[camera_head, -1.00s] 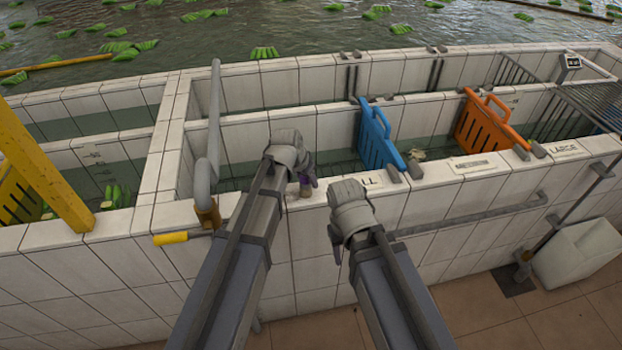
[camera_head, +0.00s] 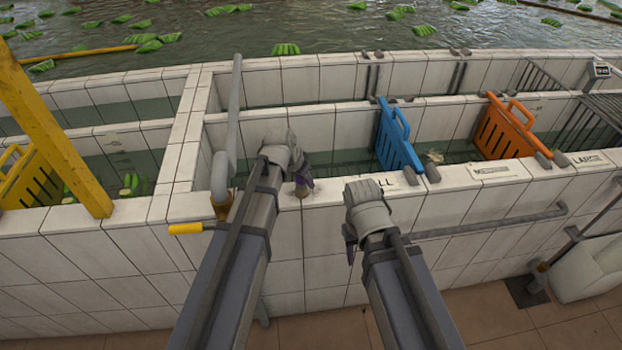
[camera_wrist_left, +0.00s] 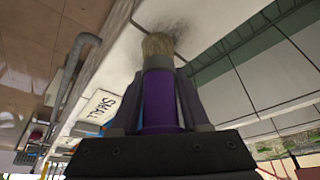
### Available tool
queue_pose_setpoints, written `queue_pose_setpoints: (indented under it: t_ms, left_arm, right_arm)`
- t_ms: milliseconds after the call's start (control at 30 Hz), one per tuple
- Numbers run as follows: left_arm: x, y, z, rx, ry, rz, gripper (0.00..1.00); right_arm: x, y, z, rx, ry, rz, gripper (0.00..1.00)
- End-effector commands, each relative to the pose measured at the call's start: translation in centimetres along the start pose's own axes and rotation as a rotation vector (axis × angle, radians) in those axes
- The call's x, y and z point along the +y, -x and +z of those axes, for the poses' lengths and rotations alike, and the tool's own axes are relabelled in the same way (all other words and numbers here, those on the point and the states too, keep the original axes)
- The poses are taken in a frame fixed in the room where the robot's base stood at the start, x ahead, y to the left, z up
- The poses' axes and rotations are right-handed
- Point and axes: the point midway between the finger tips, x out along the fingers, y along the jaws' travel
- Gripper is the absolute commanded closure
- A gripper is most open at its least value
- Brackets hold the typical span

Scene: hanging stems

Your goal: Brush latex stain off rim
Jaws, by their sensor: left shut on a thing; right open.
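My left gripper (camera_head: 300,180) is shut on a brush with a purple handle (camera_wrist_left: 160,100), over the front tiled rim (camera_head: 330,190) of the tank. In the left wrist view the pale tan bristles (camera_wrist_left: 158,44) point at the white rim, at the edge of a dark, smudged stain (camera_wrist_left: 168,28). The bristles look to be at or very near the surface; contact is hard to tell. The stain is not clear in the head view. My right gripper (camera_head: 350,250) is open in front of the tank wall, its fingers mostly hidden behind its wrist.
A blue slatted divider (camera_head: 398,140) and an orange one (camera_head: 505,128) stand in the channel. A grey pipe (camera_head: 228,130) with a yellow-handled valve (camera_head: 187,228) is left of my left gripper. A yellow post (camera_head: 50,130) stands far left. A rail (camera_head: 485,222) runs along the front wall.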

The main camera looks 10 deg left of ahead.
Motion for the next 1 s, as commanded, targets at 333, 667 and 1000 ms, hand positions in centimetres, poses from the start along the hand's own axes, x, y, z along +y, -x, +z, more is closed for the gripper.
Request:
queue_pose_setpoints:
  t_ms: [333, 667, 1000]
  left_arm:
    - [-0.7, 0.2, 0.7, -0.004, -0.001, -0.002, 1.00]
    - [-2.4, 1.0, 2.2, -0.003, 0.002, -0.001, 1.00]
    - [-3.4, 1.4, 3.0, -0.002, -0.001, -0.001, 1.00]
  right_arm:
    - [0.0, 0.0, 0.0, 0.000, 0.000, 0.000, 0.50]
    - [0.0, 0.1, 0.0, 0.000, 0.000, 0.000, 0.50]
    - [0.0, 0.1, 0.0, 0.000, 0.000, 0.000, 0.50]
